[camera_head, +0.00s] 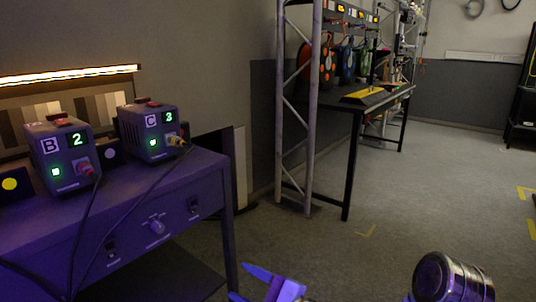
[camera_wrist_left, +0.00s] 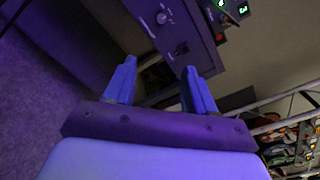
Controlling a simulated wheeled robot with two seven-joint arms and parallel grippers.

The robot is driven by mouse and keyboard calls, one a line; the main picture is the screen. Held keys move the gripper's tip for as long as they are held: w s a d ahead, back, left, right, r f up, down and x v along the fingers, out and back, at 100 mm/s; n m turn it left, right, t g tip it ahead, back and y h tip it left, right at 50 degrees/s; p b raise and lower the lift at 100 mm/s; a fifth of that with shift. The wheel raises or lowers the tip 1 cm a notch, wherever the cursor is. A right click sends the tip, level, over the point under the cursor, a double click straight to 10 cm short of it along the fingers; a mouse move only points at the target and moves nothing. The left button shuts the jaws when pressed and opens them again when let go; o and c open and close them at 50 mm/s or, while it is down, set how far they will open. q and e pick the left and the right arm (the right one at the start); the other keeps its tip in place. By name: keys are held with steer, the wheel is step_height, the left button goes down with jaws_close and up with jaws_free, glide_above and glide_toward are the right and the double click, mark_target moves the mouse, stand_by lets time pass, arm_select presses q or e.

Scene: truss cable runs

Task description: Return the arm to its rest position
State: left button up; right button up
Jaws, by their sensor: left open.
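My left gripper (camera_head: 268,284) shows at the bottom edge of the head view, over the floor to the right of the purple-lit bench (camera_head: 200,172). In the left wrist view my left gripper (camera_wrist_left: 160,86) has its two blue fingers apart with nothing between them. The bench front (camera_wrist_left: 165,20) with its knob shows beyond the fingers, clear of them. My right gripper is in neither view.
Box B (camera_head: 62,155) and box C (camera_head: 150,130) stand on the bench, with dark cables hanging from their front connectors. A metal truss (camera_head: 310,110) and a black table (camera_head: 345,105) stand further back. The floor (camera_head: 410,200) at right is mostly open.

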arm_select(q)
steer(key=s+a+f+n+g+h, duration=0.1)
steer(key=a+f+g+h, duration=0.15)
steer(key=f, duration=0.65)
steer(key=s+a+f+g+h, duration=0.2)
steer(key=a+f+g, duration=0.2)
steer(key=f, duration=0.4)
steer(key=s+a+f+n+g+h, duration=0.1)
steer(key=a+f+g+h, duration=0.15)
steer(key=f, duration=0.65)
steer(key=s+f+n+h, duration=0.4)
steer(key=f+n+h, duration=0.1)
steer(key=f+n, duration=0.2)
steer(key=s+d+f+n+h, duration=0.1)
steer(key=s+f+n+h, duration=0.3)
steer(key=f+n+h, duration=0.2)
step_height(320, 180, down, 2)
steer(key=n, duration=0.3)
steer(key=shift+g, duration=0.3)
